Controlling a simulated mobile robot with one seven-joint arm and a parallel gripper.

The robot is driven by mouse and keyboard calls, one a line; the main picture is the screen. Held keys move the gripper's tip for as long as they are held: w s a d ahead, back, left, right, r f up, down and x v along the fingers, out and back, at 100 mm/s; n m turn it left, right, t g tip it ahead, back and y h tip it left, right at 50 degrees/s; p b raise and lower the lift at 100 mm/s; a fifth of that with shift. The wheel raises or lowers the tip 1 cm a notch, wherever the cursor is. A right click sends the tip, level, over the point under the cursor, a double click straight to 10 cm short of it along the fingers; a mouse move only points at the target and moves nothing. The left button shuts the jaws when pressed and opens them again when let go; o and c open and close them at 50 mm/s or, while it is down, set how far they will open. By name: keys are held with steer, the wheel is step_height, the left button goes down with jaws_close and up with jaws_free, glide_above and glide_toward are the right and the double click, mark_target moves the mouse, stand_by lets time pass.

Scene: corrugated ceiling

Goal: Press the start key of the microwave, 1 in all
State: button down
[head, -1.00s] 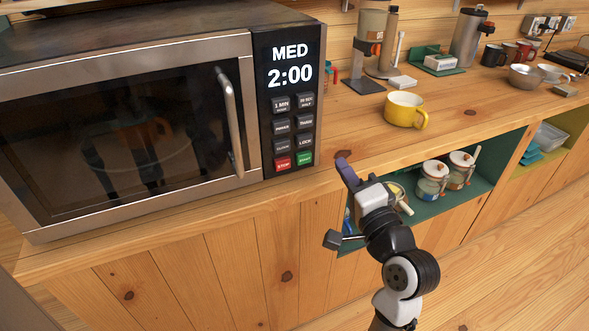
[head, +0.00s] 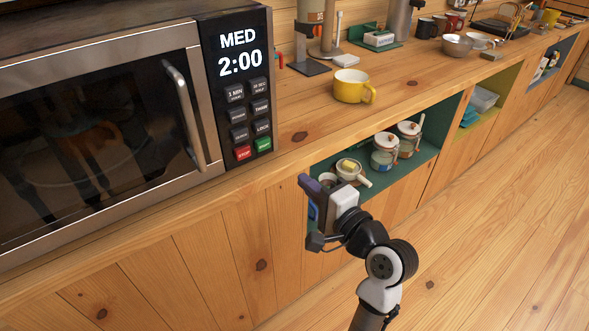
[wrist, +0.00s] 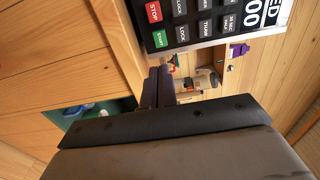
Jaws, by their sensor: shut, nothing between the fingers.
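The microwave (head: 110,210) stands on the wooden counter with its door closed. Its display (head: 239,52) reads MED 2:00. The green start key (head: 263,145) is at the lower right of the key panel, beside the red stop key (head: 243,153). In the wrist view the start key (wrist: 161,40) and the stop key (wrist: 154,12) show near the top. My gripper (head: 305,182) is to the right of the start key and lower in the head view, in front of the counter, apart from the panel. Its fingers (wrist: 157,82) are shut and empty.
A yellow mug (head: 352,86) stands on the counter right of the microwave. Below the counter edge, an open green shelf (head: 428,146) holds jars (head: 385,152) and a bowl. Bowls, cups and a coffee maker stand farther back. The floor at right is clear.

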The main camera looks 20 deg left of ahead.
mark_target(265, 145)
steer(key=p+x, duration=0.2)
steer(key=x, duration=0.9)
steer(key=shift+w+a+r+p, duration=0.1)
steer(key=shift+a+r+p, duration=0.1)
steer(key=shift+p, duration=0.15)
steer(key=shift+w+a+f, duration=0.2)
steer(key=shift+w+a, duration=0.25)
steer(key=shift+a, duration=0.05)
